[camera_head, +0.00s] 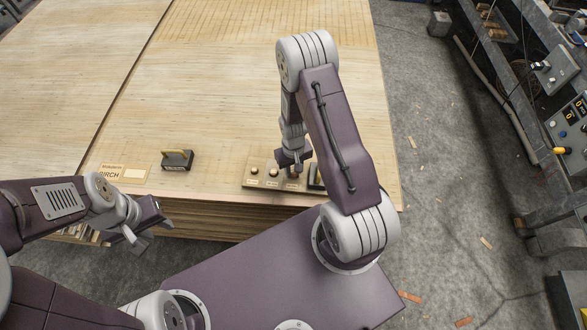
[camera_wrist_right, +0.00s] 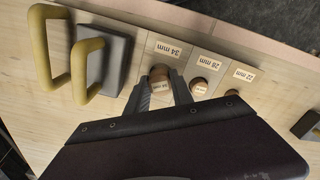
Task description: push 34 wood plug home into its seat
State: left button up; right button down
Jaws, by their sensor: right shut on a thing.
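The 34 mm wood plug (camera_wrist_right: 160,73) is a round brown plug at the 34 mm label of a pale board (camera_wrist_right: 196,56) in the right wrist view. My right gripper (camera_wrist_right: 163,90) is shut on it, one finger on each side. Its seat is hidden under the plug and fingers, so I cannot tell how deep it sits. In the head view my right gripper (camera_head: 293,168) reaches down to the right part of the board (camera_head: 263,184) near the table's front edge. My left gripper (camera_head: 150,232) is open and empty, in front of the table edge.
The 28 mm plug (camera_wrist_right: 199,86) and 22 mm plug (camera_wrist_right: 232,93) stand beside it. A dark block with a yellow handle (camera_wrist_right: 104,62) is close on the other side. Another dark block (camera_head: 177,160) and a BIRCH label (camera_head: 111,171) lie left on the wide veneer stack (camera_head: 215,90).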

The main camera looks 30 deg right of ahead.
jog(key=shift+f+b, duration=0.45)
jog(key=shift+f, duration=0.3)
jog(key=c, duration=1)
grip_release()
jog(key=shift+c, duration=0.2)
notch_tip(320, 180, up, 9)
jog(key=shift+r+p, duration=0.1)
jog(key=shift+p, duration=0.5)
